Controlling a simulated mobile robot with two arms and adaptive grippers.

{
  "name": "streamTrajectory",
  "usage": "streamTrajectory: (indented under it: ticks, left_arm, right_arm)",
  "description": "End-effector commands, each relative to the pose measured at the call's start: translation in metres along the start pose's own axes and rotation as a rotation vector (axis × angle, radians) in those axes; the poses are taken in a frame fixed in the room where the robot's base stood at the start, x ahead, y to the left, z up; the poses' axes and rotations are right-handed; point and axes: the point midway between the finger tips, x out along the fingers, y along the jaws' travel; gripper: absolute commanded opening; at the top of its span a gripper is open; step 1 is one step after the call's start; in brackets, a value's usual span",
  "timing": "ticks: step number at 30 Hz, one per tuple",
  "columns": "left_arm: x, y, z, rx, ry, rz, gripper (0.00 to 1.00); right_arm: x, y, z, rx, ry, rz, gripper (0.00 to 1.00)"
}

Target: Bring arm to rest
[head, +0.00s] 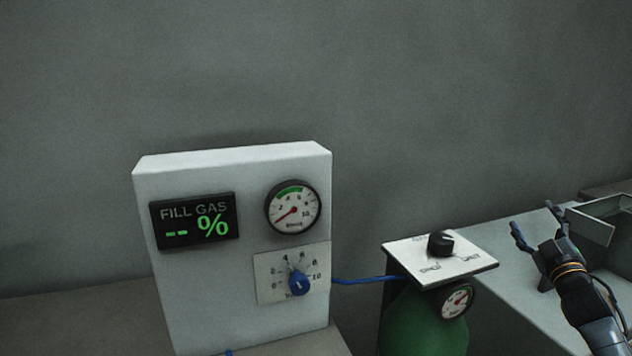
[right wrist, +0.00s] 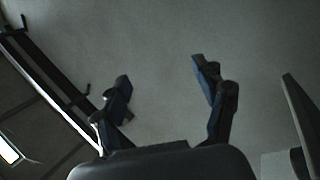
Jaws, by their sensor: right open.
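My right gripper (head: 533,226) is at the right of the head view, over the grey surface beside the green gas cylinder. It is open and empty. In the right wrist view its two dark fingers (right wrist: 160,82) stand apart with only a plain grey surface beyond them. My left gripper is not in view.
A white panel box (head: 190,300) has a "FILL GAS -- %" display (head: 195,221), a gauge (head: 293,207) and a blue knob (head: 299,283). A blue hose (head: 358,281) runs to a green cylinder (head: 420,330), topped by a plate with a black knob (head: 440,244). An open metal box (head: 592,224) is at far right.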

Motion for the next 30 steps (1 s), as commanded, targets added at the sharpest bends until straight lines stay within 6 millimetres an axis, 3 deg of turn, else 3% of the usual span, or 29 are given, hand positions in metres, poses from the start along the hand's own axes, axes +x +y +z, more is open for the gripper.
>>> streamTrajectory:
  ticks: [3, 8, 14, 18, 23, 30]
  left_arm:
    - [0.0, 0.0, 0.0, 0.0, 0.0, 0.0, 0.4]
    - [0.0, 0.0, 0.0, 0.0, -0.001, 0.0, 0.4]
    - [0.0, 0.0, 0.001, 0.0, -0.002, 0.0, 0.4]
    - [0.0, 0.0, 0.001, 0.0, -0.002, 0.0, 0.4]
    - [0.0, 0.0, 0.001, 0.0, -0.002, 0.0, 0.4]
    - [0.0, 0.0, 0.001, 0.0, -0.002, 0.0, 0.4]
  right_arm:
    - [-0.004, -0.008, 0.041, 0.174, -0.193, -0.019, 0.72]
    - [-0.032, -0.078, 0.093, 0.209, -0.301, -0.102, 0.72]
    - [-0.091, -0.173, 0.158, 0.249, -0.453, -0.217, 0.72]
    - [-0.154, -0.247, 0.204, 0.278, -0.58, -0.311, 0.72]
    - [-0.241, -0.324, 0.244, 0.307, -0.725, -0.418, 0.72]
    - [-0.395, -0.421, 0.281, 0.343, -0.941, -0.575, 0.72]
